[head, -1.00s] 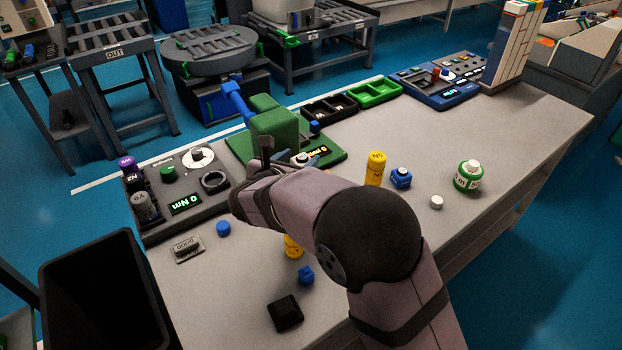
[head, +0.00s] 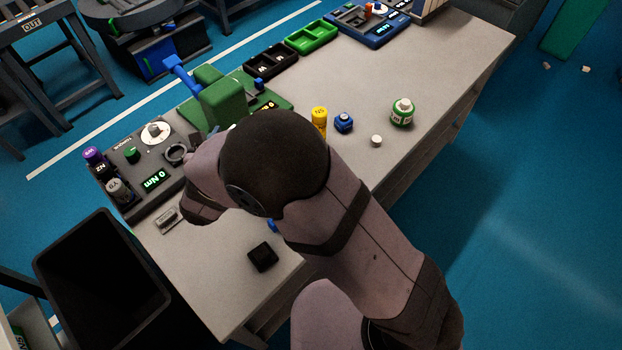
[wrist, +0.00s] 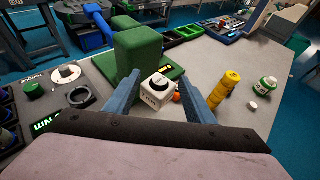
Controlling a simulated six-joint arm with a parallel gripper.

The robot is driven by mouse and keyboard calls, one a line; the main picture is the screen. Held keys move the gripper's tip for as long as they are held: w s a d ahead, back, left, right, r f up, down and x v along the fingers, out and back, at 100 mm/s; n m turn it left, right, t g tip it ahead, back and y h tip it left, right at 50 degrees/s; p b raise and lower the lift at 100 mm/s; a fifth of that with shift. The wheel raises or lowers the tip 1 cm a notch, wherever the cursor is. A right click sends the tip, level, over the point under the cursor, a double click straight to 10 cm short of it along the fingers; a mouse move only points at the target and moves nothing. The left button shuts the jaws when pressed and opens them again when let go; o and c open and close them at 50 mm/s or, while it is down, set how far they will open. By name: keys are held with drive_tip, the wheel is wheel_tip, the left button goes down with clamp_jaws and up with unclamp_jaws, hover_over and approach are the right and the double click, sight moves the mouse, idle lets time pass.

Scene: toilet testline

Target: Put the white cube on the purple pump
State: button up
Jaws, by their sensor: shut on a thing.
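A white cube (wrist: 155,94) with dark print and a round black top shows in the wrist view, between the two blue-grey fingers of my gripper (wrist: 163,80). My gripper is shut on it, beside the green press block (wrist: 138,52). A purple-topped cylinder (head: 92,154) stands in the dark rack at the left end of the bench. It is the only purple thing I see, and I cannot tell whether it is the pump. A small orange thing (wrist: 176,97) shows close to the cube's right side.
A torque panel (head: 152,180) sits at the left. A black bin (head: 100,275) stands at front left.

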drive_tip(key=s+d+m+g+h, duration=0.1)
drive_tip(key=s+d+m+h, duration=0.2)
drive_tip(key=d, duration=0.5)
drive_tip(key=s+d+m+g+h+p, duration=0.1)
drive_tip(key=s+d+m+h, duration=0.2)
drive_tip(key=d, duration=0.6)
drive_tip(key=shift+s+f+h, duration=0.35)
drive_tip(key=shift+s+h, duration=0.05)
drive_tip(key=shift+s, duration=0.6)
drive_tip(key=shift+d, duration=0.1)
drive_tip(key=shift+f+p, duration=0.8)
drive_tip(key=shift+f, duration=2.35)
drive_tip(key=shift+f, duration=0.1)
drive_tip(key=shift+f+p, duration=0.45)
drive_tip(key=shift+f, duration=1.3)
drive_tip(key=shift+f, duration=0.15)
